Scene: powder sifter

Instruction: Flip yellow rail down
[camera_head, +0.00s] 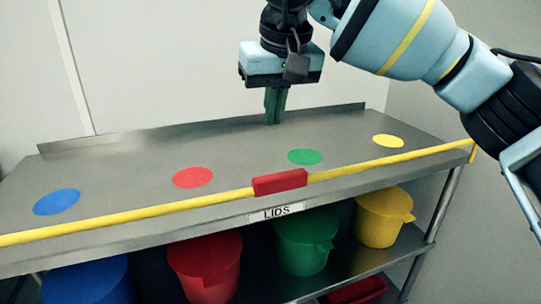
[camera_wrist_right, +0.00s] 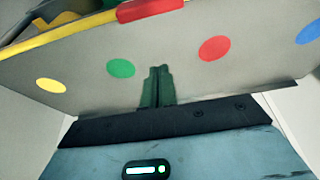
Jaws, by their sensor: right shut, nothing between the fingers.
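The yellow rail (camera_head: 150,211) runs along the front edge of the steel table, with a red block (camera_head: 280,182) near its middle. It is up along the front of the tabletop. In the right wrist view the yellow rail (camera_wrist_right: 75,35) and the red block (camera_wrist_right: 150,9) show at the top. My right gripper (camera_head: 273,121) points down above the back of the table, behind the rail and apart from it. Its green fingers (camera_wrist_right: 158,72) are shut together with nothing between them. My left gripper is not in view.
The steel tabletop (camera_head: 120,172) carries flat blue, red, green and yellow discs. A "LIDS" label (camera_head: 276,212) is on its front edge. Blue, red (camera_head: 205,265), green (camera_head: 305,243) and yellow (camera_head: 380,218) buckets stand on the shelf below. A raised lip runs along the back.

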